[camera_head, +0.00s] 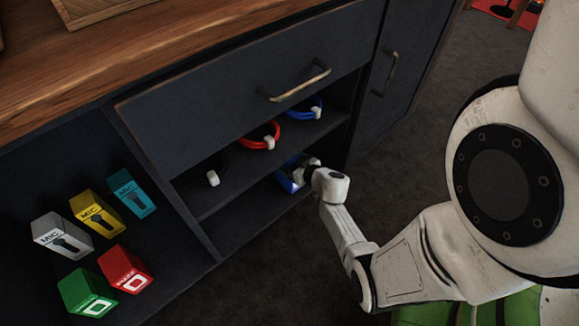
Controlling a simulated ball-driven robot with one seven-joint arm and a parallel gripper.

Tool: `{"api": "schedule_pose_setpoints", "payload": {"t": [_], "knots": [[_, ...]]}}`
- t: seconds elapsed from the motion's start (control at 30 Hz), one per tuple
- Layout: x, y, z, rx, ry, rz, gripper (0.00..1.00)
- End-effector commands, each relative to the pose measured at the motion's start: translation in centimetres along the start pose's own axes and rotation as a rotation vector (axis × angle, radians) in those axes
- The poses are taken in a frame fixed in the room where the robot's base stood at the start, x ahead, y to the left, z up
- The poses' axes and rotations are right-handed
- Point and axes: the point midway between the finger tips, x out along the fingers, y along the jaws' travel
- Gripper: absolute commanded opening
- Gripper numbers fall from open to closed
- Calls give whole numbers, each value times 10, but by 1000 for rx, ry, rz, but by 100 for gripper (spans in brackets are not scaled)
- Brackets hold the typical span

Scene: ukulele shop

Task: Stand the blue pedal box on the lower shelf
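A blue object (284,181), apparently the blue pedal box, is at the right end of the lower shelf (250,220) of the dark cabinet. My gripper (302,174) reaches into the shelf opening from the right and is right at this box, covering part of it. The fingers are small and partly hidden, so I cannot tell whether they are closed on it. I also cannot tell whether the box rests on the shelf or is tilted.
Coiled cables, blue (302,112), red (262,138) and black, lie on the shelf above. White, yellow and teal MIC boxes (97,213) stand in the left bay, with green (86,290) and red (126,268) boxes. A drawer handle (300,85) sticks out above.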

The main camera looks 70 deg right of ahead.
Motion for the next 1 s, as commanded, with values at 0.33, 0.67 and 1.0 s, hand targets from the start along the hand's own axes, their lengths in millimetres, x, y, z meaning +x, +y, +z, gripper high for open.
{"api": "schedule_pose_setpoints", "payload": {"t": [0.33,0.67,1.0], "knots": [[5,1,1,-2,4,1,0],[6,1,5,0,2,1,93],[5,1,3,-1,2,1,100]]}}
